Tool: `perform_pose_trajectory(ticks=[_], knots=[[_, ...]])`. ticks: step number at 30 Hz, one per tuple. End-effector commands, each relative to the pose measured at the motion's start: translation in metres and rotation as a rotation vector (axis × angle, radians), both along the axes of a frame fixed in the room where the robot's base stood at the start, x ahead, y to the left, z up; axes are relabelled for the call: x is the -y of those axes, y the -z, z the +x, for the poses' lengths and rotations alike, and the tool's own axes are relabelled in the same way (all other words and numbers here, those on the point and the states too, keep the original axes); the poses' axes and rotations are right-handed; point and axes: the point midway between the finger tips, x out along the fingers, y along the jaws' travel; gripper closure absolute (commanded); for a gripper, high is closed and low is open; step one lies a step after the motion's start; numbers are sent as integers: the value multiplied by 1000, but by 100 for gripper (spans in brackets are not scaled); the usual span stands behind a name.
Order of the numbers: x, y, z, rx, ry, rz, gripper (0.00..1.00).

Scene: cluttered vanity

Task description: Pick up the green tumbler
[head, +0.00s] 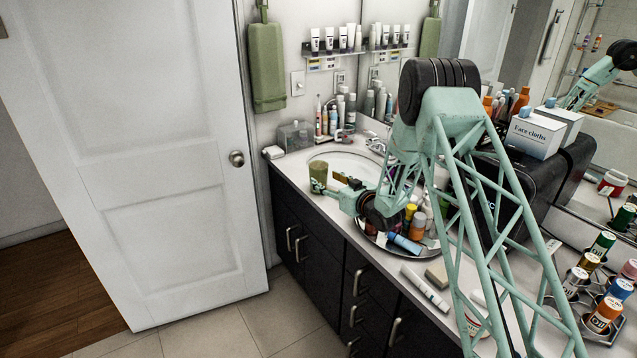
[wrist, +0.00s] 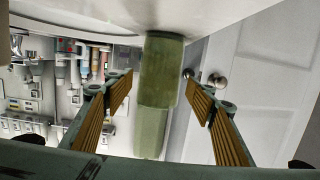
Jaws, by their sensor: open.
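The green tumbler (head: 318,177) stands upright at the near left rim of the sink in the head view. My gripper (head: 334,185) is open, just to the right of the tumbler, with its fingers pointing at it. In the wrist view the picture is turned over, and the tumbler (wrist: 161,72) shows in the gap between the two finger pads. The pads stay apart from its sides. Whether the fingertips reach past its near face is hard to tell.
The sink basin (head: 352,162) lies behind the tumbler. A round tray (head: 372,236) with several bottles sits below my wrist. A clear box (head: 295,136) and more bottles stand at the back. A green hanging container (head: 265,68) is on the wall. The white door (head: 130,150) is at left.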

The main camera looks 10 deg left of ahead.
Motion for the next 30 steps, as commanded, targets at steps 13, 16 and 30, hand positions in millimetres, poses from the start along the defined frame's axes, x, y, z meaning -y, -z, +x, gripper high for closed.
perform_pose_trajectory(ticks=[13,16,30], knots=[[-33,8,39,1,-1,0,49],[-39,9,49,3,-1,0,49],[-51,12,63,0,0,0,49]])
